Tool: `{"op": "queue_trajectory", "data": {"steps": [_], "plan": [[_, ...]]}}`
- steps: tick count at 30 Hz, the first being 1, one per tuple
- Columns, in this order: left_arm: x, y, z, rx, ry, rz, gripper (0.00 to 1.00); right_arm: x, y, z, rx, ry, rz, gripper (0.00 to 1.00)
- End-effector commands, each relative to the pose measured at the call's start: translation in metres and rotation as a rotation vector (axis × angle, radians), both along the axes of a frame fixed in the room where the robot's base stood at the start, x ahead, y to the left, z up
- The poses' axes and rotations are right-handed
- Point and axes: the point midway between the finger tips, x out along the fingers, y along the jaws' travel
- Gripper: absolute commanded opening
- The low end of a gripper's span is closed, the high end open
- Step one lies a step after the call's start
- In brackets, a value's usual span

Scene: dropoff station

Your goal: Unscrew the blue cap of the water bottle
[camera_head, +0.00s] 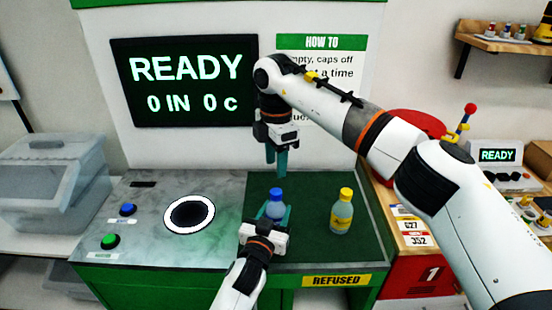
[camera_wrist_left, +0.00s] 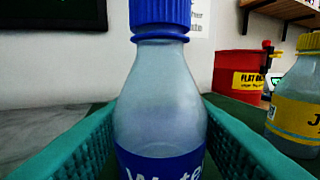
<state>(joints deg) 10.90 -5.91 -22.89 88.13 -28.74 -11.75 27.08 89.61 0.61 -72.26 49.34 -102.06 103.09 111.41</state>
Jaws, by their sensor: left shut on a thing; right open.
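The water bottle (camera_head: 275,207) stands upright on the dark green mat, with its blue cap (camera_head: 276,193) on. In the left wrist view the bottle (camera_wrist_left: 162,105) fills the middle, and the ribbed blue cap (camera_wrist_left: 160,16) sits on its neck. My left gripper (camera_head: 274,216) is shut on the bottle's body, with its teal fingers on either side. My right gripper (camera_head: 277,162) points down above the cap, open and empty, with a gap between its fingertips and the cap.
A yellow-capped bottle (camera_head: 342,212) stands right of the water bottle on the green mat (camera_head: 315,232). A white-ringed round hole (camera_head: 189,213) and blue (camera_head: 127,209) and green (camera_head: 110,241) buttons are to the left. The screen (camera_head: 188,82) reads READY.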

Motion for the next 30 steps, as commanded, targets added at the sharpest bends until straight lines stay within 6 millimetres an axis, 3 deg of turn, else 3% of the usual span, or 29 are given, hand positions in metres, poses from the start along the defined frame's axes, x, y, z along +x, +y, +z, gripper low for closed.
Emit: {"op": "queue_trajectory", "data": {"steps": [3, 9, 14, 24, 30], "plan": [[0.000, 0.000, -0.001, 0.001, 0.002, 0.000, 0.00, 0.000, 0.000, 0.000, 0.000, 0.000, -0.207, 0.43], [0.000, 0.000, -0.001, 0.001, 0.002, 0.000, 0.00, 0.000, 0.000, 0.000, 0.000, 0.000, -0.412, 0.43], [0.000, 0.000, -0.001, 0.001, 0.002, 0.000, 0.00, 0.000, 0.000, -0.009, -0.001, 0.001, -0.454, 0.43], [0.000, 0.000, -0.001, 0.001, 0.002, 0.000, 0.00, 0.000, 0.000, -0.061, -0.001, 0.003, -0.453, 0.43], [0.000, 0.000, -0.001, 0.001, 0.003, 0.000, 0.00, 0.000, 0.000, -0.078, -0.001, 0.001, -0.453, 0.43]]}}
